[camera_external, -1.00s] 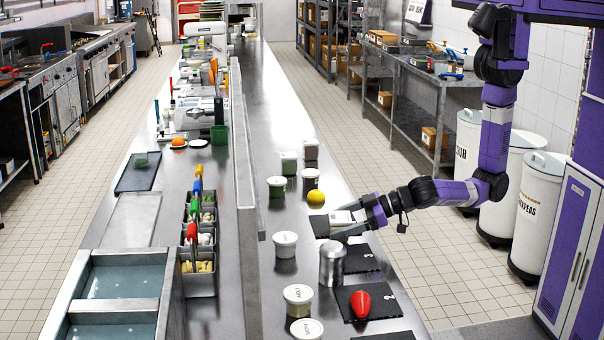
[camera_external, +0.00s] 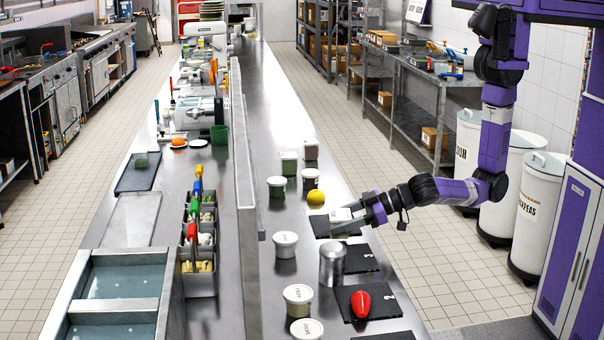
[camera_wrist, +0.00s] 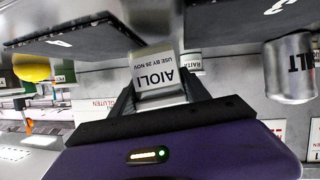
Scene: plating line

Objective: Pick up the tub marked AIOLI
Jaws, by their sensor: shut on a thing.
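The AIOLI tub (camera_wrist: 158,78) is a small white container in the wrist view, its label reading "AIOLI, USE BY 26 NOV". My gripper (camera_wrist: 158,92) is shut on it, with one dark finger on each side. In the external view the tub (camera_external: 341,214) shows as a pale box at the end of my gripper (camera_external: 345,220), over a dark mat (camera_external: 322,229) on the steel counter. I cannot tell whether the tub touches the mat.
A yellow ball-like fruit (camera_external: 316,197) lies just behind the tub. A metal can (camera_external: 332,265) stands in front, near a red item (camera_external: 361,304) on a numbered mat (camera_external: 386,302). Lidded tubs (camera_external: 285,243) stand to the left, beside the raised divider (camera_external: 245,200).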

